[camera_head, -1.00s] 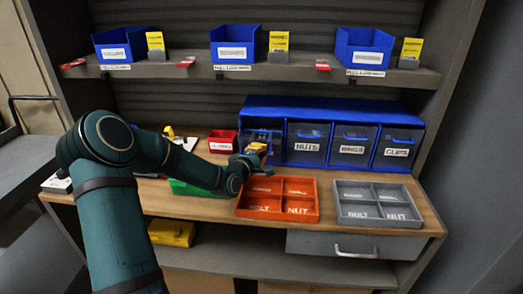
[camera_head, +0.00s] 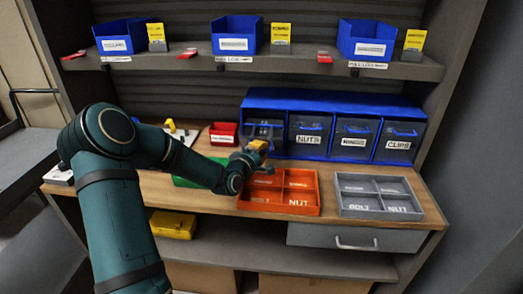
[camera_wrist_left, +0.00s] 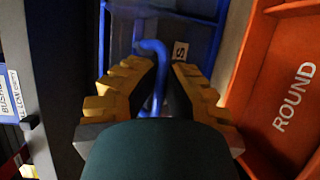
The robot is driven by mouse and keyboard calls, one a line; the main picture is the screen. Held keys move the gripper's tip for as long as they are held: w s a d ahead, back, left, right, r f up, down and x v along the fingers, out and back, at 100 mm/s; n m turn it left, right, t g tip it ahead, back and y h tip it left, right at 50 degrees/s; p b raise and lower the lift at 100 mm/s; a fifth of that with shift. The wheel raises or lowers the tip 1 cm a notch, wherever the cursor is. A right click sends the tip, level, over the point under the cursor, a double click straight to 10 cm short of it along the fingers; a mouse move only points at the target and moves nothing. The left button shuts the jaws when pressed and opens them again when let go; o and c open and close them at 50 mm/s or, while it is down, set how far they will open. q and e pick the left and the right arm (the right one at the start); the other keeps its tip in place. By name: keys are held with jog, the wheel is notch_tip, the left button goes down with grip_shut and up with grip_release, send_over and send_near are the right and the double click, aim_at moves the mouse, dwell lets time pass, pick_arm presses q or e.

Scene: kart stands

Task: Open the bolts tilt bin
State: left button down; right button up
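The bolts tilt bin (camera_head: 265,130) is the leftmost clear-fronted bin in the blue rack (camera_head: 330,103) on the bench. Its front is partly hidden by my left gripper (camera_head: 258,147), which is in front of its lower part. In the left wrist view, a blue bar handle (camera_wrist_left: 158,75) lies between the two yellow-padded fingers of my left gripper (camera_wrist_left: 161,75). The fingers stand apart on either side of it, and I see no clear grip. Part of the bin's white label (camera_wrist_left: 180,50), ending in "S", shows beyond the right finger. My right gripper is not in view.
Bins marked NUTS (camera_head: 308,139), RINGS (camera_head: 354,141) and CLIPS (camera_head: 398,144) sit to the right. An orange divided tray (camera_head: 281,190) is just below the gripper, with a grey tray (camera_head: 377,193) beside it. A red box (camera_head: 223,133) stands left of the rack.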

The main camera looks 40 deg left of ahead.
pick_arm(q)
jog(key=c, duration=1.1)
grip_release()
jog(key=shift+w, duration=0.1)
jog(key=shift+o, duration=0.2)
jog(key=s+d, duration=0.2)
jog(key=s, duration=1)
jog(key=shift+r, duration=0.35)
